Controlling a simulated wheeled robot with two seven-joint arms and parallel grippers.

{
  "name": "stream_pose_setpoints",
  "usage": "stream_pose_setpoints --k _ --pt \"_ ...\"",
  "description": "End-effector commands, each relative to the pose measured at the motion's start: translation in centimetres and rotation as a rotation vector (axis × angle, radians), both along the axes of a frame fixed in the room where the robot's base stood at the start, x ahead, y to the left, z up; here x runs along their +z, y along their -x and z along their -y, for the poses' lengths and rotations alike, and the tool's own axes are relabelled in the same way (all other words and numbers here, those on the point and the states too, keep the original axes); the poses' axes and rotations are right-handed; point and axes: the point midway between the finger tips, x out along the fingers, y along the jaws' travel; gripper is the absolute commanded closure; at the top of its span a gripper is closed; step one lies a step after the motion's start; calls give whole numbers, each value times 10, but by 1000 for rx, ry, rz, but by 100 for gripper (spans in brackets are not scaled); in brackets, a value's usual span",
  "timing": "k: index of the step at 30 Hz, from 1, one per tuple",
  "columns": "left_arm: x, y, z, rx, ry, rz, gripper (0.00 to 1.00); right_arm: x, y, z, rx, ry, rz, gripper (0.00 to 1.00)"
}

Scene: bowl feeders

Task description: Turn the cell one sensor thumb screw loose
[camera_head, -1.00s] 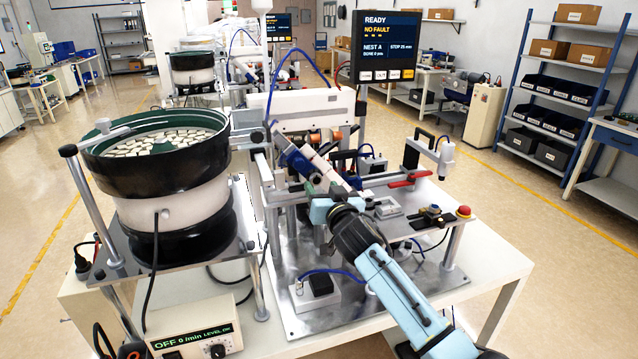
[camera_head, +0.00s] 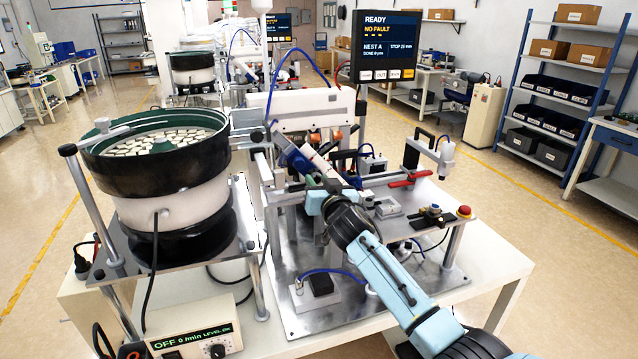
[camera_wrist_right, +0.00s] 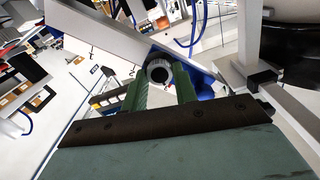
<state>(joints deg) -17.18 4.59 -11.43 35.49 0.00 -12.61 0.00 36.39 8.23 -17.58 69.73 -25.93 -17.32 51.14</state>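In the right wrist view, a round knurled thumb screw (camera_wrist_right: 158,71) with a dark centre faces me at the far end of my green fingers. My right gripper (camera_wrist_right: 160,80) has its two fingers apart, one on each side of the screw head; I see no clear contact with it. In the head view, my right gripper (camera_head: 308,172) reaches up and left to the blue sensor mount (camera_head: 291,154) on the station, beside the bowl feeder. There the screw is hidden or too small to make out. My left gripper is not in view.
The black-rimmed bowl feeder (camera_head: 155,176) stands close on the left. The display (camera_head: 385,47) reads READY, NO FAULT. A red-handled clamp (camera_head: 409,179) and a red button (camera_head: 464,211) are on the right of the metal plate. A blue hose arches above the station.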

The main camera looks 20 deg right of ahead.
Motion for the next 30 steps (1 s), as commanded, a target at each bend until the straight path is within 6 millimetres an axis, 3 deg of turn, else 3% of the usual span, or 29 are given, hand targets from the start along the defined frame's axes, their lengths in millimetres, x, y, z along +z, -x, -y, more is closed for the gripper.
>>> stream_pose_setpoints --k 14,30 --pt "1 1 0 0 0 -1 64 0 0 0 0 89 3 94" --pt "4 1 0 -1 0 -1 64 0 0 0 0 558 18 94"
